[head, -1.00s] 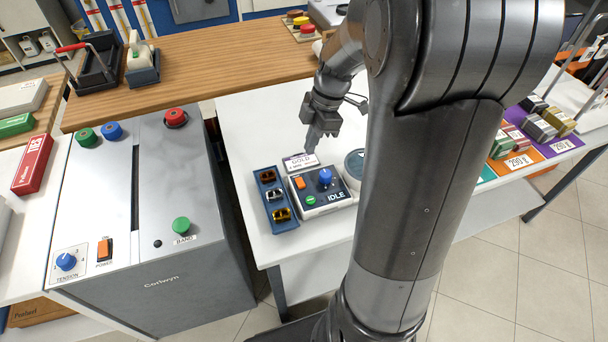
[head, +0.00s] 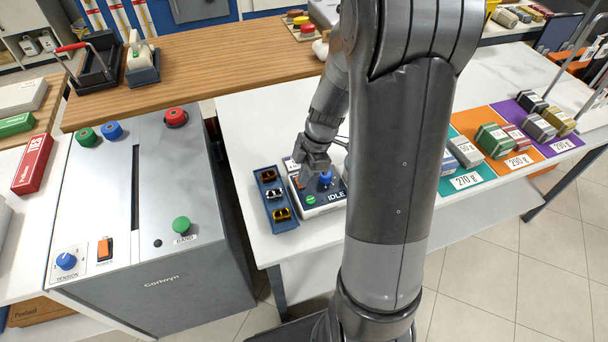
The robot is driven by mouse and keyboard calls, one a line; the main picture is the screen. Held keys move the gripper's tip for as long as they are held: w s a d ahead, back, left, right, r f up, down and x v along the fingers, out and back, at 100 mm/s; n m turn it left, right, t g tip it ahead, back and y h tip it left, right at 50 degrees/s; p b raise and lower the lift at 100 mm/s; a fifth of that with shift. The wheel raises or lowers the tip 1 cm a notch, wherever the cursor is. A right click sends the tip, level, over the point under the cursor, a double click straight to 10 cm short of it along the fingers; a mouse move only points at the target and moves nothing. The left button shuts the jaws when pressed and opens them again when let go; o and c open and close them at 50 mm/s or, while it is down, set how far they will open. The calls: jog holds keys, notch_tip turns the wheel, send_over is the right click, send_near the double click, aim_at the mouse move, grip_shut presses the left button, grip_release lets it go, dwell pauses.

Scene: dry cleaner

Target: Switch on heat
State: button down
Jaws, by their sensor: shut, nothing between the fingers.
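A small dark-topped control unit (head: 333,203) sits on the white table, its display reading IDLE. It carries a blue knob (head: 325,178), a green button (head: 310,199) and an orange switch (head: 298,183) at its upper left. My gripper (head: 302,185) is shut and empty, pointing down at the orange switch. The fingertips are at or just above the switch; I cannot tell whether they touch it. The gripper hides part of the switch and of the unit's back edge. A label card behind the unit is mostly hidden.
A blue tray (head: 267,186) with several small metal pieces stands just left of the unit. Coloured mats with boxes (head: 467,181) lie right of my arm.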

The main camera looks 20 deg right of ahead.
jog(key=shift+s+f, duration=0.15)
jog(key=shift+f, duration=0.1)
jog(key=shift+w+r, duration=0.25)
jog(key=shift+w, duration=0.6)
jog(key=shift+r, duration=0.15)
